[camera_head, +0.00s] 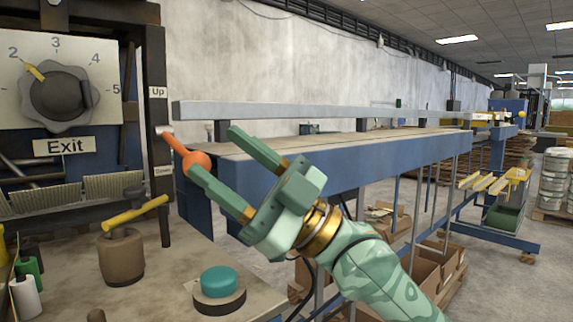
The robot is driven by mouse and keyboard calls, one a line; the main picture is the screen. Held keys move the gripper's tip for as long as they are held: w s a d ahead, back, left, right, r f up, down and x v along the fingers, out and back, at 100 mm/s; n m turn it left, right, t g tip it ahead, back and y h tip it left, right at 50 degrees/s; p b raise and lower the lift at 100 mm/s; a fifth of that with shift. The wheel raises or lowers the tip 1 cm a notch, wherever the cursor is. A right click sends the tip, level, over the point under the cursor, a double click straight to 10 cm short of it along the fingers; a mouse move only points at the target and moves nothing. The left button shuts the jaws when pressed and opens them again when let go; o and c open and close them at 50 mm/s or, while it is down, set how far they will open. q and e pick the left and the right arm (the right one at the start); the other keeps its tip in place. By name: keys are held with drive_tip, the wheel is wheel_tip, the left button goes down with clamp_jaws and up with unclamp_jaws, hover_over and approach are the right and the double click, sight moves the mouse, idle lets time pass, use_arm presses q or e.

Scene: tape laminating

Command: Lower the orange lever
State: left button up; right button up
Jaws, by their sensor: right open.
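The orange lever (197,162) has a round orange knob on a short arm. It sticks out from a dark upright post, between the "Up" label (158,92) and the "Down" label (163,170), and its knob is near the lower label. My right gripper (213,150) is open, with its two green fingers pointing up and left. In the picture the knob lies at the opening between the fingertips, close to the lower finger. I cannot tell whether they touch. My left gripper is not in view.
A teal button (219,281) and a brown knob with a yellow handle (121,257) sit on the worktop. A long blue-sided table (330,180) stretches behind my gripper.

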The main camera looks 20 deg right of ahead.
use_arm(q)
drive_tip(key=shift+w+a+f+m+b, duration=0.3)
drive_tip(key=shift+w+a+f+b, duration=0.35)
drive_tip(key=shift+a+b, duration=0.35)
use_arm(e)
drive_tip(key=s+d, duration=0.3)
drive_tip(key=d, duration=0.3)
drive_tip(key=shift+s+d, duration=0.15)
drive_tip(key=shift+d, duration=0.1)
